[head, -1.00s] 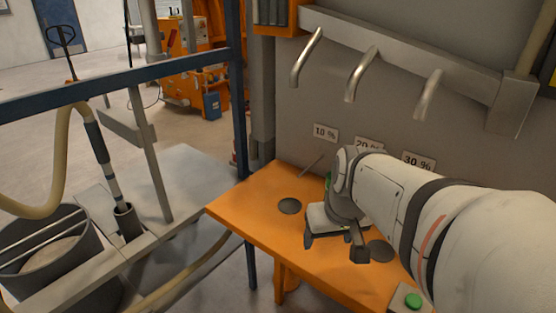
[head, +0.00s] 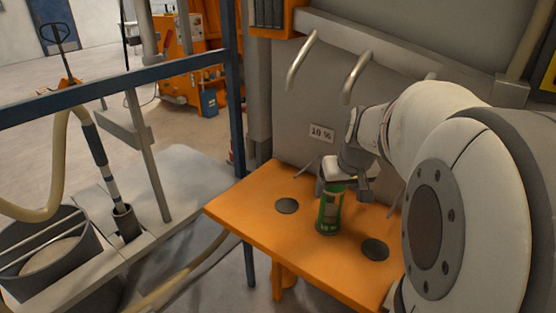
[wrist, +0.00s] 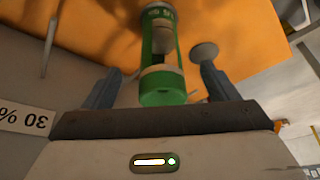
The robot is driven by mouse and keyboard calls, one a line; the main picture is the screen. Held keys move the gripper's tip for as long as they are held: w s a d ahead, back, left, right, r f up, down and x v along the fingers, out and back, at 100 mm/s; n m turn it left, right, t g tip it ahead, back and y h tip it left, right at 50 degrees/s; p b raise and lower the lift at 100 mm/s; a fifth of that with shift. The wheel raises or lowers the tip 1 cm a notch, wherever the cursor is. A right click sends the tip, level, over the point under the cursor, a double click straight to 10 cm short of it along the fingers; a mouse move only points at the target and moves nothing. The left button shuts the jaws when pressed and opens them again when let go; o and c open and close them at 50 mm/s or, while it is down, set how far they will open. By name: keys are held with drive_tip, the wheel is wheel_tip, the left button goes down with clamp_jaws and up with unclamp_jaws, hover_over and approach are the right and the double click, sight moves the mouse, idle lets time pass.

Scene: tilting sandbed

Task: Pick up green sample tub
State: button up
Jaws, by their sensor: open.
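The green sample tub (head: 328,212) stands upright on the orange table (head: 244,203), between two dark round discs. It has green ends and a clear or pale middle band. My gripper (head: 346,190) is open just behind and above the tub, and one finger shows to the tub's right. In the wrist view the tub (wrist: 163,88) appears between the two spread fingers of my gripper (wrist: 159,78), with space visible on both sides. Nothing is held. How deep the tub sits between the fingers I cannot tell.
Dark discs (head: 287,206) and (head: 375,250) lie flat on the table either side of the tub. A blue rail frame (head: 238,120) stands left. The table's left part is clear.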

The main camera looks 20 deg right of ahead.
drive_tip(key=w, duration=0.4)
drive_tip(key=shift+d+p, duration=0.2)
drive_tip(key=shift+p, duration=0.2)
drive_tip(key=x, duration=0.3)
drive_tip(key=shift+s, duration=0.15)
drive_tip(key=c, duration=1.6)
drive_tip(key=shift+r, duration=0.1)
